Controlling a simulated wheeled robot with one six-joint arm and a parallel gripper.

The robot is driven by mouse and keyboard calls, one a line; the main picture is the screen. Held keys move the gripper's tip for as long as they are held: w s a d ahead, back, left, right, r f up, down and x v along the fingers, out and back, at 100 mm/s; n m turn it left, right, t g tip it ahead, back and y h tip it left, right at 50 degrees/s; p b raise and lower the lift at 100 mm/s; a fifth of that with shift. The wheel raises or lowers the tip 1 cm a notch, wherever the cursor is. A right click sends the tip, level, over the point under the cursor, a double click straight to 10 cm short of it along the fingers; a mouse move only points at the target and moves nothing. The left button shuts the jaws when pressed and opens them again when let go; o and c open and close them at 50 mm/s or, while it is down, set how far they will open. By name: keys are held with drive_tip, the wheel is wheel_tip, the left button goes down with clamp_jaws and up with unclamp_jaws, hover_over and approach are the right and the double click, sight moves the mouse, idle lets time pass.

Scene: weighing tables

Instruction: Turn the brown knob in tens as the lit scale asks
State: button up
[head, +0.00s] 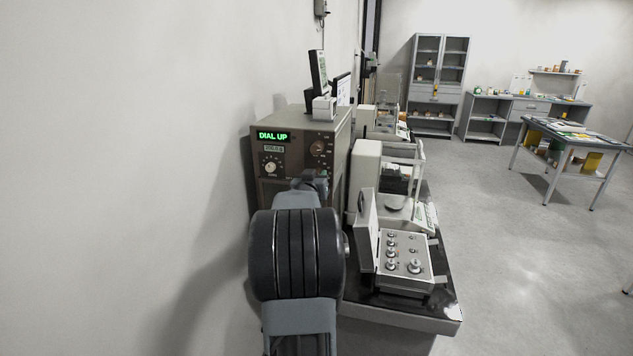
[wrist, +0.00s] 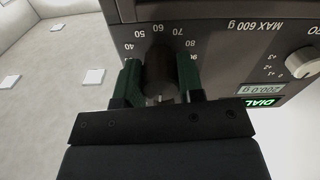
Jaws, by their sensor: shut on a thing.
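The scale housing (head: 297,123) is a grey-brown box on the table, with a lit green sign (head: 272,136) reading "DIAL UP". Below the sign is a small display (head: 273,148), which seems to read 200.0 g in the upside-down wrist view (wrist: 261,89). The dark brown knob (wrist: 159,70) sits amid printed numbers from 40 to 90. My gripper (wrist: 160,84) is shut on it, one green finger on each side. The knob's pointer cannot be made out. A pale knob (head: 271,167) is beside it on the panel and also shows in the wrist view (wrist: 303,62).
A glass-sided balance (head: 367,180) stands to the right of the housing. In front of it is an open weight case (head: 411,262) near the dark table's edge. A white wall is close on the left.

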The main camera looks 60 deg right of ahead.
drive_tip(key=m+b, duration=0.2)
drive_tip(key=shift+f+m, duration=0.2)
drive_tip(key=shift+m, duration=0.2)
drive_tip(key=shift+r+m+b, duration=0.15)
drive_tip(key=shift+m+b, duration=0.65)
drive_tip(key=shift+b, duration=0.05)
drive_tip(key=shift+m, duration=0.3)
drive_tip(key=o, duration=0.9)
drive_tip(key=b+v, duration=0.1)
drive_tip(key=v, duration=1.2)
drive_tip(key=shift+a+r, duration=0.1)
drive_tip(key=shift+a, duration=0.3)
